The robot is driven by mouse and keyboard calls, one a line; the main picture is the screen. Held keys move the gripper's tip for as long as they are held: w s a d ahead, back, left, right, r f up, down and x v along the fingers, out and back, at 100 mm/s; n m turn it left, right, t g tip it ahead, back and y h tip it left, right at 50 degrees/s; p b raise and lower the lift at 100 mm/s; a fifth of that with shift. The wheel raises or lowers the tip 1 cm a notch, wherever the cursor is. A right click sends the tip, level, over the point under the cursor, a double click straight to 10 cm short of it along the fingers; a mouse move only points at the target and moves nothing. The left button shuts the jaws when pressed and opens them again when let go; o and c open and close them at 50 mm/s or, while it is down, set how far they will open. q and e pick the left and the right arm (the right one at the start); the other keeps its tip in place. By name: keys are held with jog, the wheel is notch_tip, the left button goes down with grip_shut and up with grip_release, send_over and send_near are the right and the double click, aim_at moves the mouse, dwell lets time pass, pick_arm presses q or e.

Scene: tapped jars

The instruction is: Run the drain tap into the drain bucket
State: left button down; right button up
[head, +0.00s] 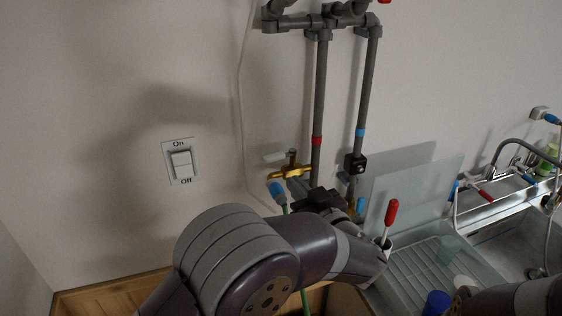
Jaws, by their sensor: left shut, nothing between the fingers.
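A brass tap (290,172) is on the wall at the foot of the grey pipes, in the middle of the head view. A blue hose fitting (277,190) hangs below it, with a green hose running down behind my left arm. My left gripper (315,197) is just below and right of the brass tap. It is shut with nothing in it, and I cannot tell whether it touches the tap. I cannot make out the drain bucket. My right arm enters at the bottom right, and its gripper is not clearly visible.
Grey pipes (320,100) with red and blue bands run down the wall. An On/Off switch (181,161) is at left. A ribbed drainer (425,265), a red-handled tool (391,212) and a sink are at right. A wooden surface (110,296) lies at lower left.

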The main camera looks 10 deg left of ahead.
aim_at(271, 160)
pick_arm(q)
jog(key=p+x, duration=0.2)
jog(key=x, duration=0.5)
jog(key=shift+p, duration=0.3)
jog(key=shift+w+a, duration=0.2)
jog(key=shift+w, duration=0.05)
jog(key=shift+w+a, duration=0.3)
jog(key=shift+a, duration=0.25)
jog(key=shift+s+d+r, duration=0.15)
jog(key=shift+r, duration=0.05)
